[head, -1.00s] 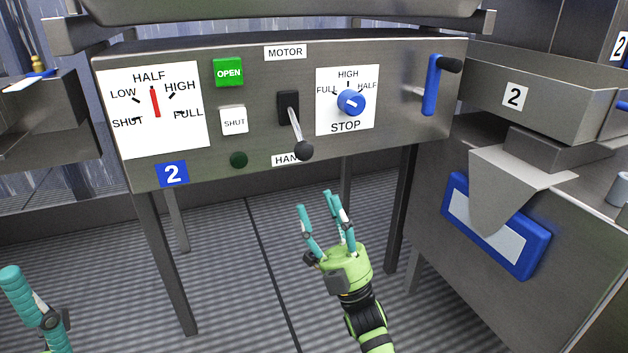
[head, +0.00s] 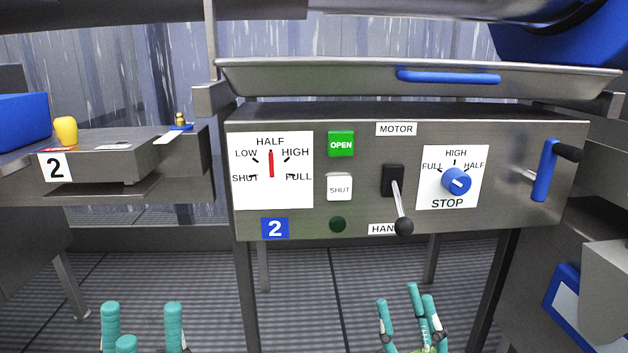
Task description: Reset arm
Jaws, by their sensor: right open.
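My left gripper (head: 142,325) is at the bottom left, its teal fingers pointing up, spread and empty. My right gripper (head: 408,318) is at the bottom, right of centre, with teal fingers apart and nothing between them. Both are below the control panel (head: 370,150) and clear of it. The palm of the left gripper is cut off by the picture's edge. The black-knobbed lever (head: 401,210) hangs down toward the HAND label. The red pointer (head: 271,163) of the dial stands at HALF. The blue knob (head: 456,181) sits on the STOP/FULL/HIGH/HALF plate.
A blue crank handle (head: 546,170) juts out at the panel's right end. A steel bench (head: 110,160) with a yellow object (head: 66,131) stands at left. A blue-framed unit (head: 563,295) is at lower right. Panel legs (head: 246,290) flank open floor.

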